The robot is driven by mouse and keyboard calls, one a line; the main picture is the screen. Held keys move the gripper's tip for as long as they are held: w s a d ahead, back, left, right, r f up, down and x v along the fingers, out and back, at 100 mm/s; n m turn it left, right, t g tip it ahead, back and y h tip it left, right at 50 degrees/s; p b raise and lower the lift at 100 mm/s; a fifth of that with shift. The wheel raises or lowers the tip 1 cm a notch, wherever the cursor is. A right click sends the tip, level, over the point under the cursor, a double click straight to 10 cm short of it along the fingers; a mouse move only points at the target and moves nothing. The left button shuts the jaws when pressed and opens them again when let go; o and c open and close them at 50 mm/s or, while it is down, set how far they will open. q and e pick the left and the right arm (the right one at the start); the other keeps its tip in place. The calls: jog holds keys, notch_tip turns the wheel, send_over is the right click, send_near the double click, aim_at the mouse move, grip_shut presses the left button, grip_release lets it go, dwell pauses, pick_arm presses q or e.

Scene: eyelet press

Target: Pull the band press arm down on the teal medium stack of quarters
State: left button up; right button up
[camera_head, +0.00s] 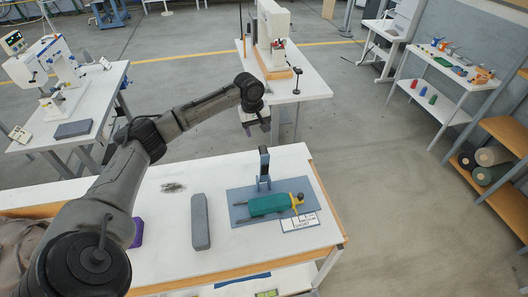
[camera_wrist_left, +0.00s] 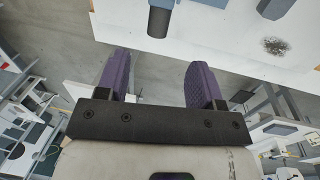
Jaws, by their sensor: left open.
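The teal stack of quarters (camera_head: 269,204) lies flat on the blue-grey press base (camera_head: 240,213), with a yellow piece at its right end. The band press arm (camera_head: 264,167) stands upright at the back of that base, its tip dark. In the wrist view the dark end of what looks like this arm (camera_wrist_left: 158,22) shows at the top, beyond my fingers. My left gripper (camera_head: 256,117) is open and empty, behind the table's far edge and apart from the press arm. Its purple finger pads (camera_wrist_left: 152,82) are spread wide in the wrist view. My right gripper is not in view.
A grey block (camera_head: 200,222) lies left of the press on the white table (camera_head: 170,225). A label card (camera_head: 300,222) is at the front right of the base. A purple item (camera_head: 137,232) is partly hidden by my arm. Another workbench (camera_head: 308,87) stands behind.

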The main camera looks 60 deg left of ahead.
aim_at(263, 151)
pick_arm(q)
jog(key=f, duration=0.4)
jog(key=w+f, duration=0.1)
jog(key=f, duration=0.7)
jog(key=shift+w+d+p, duration=0.3)
jog(key=shift+w+d, duration=0.05)
jog(key=shift+d, duration=0.05)
jog(key=shift+c, duration=0.4)
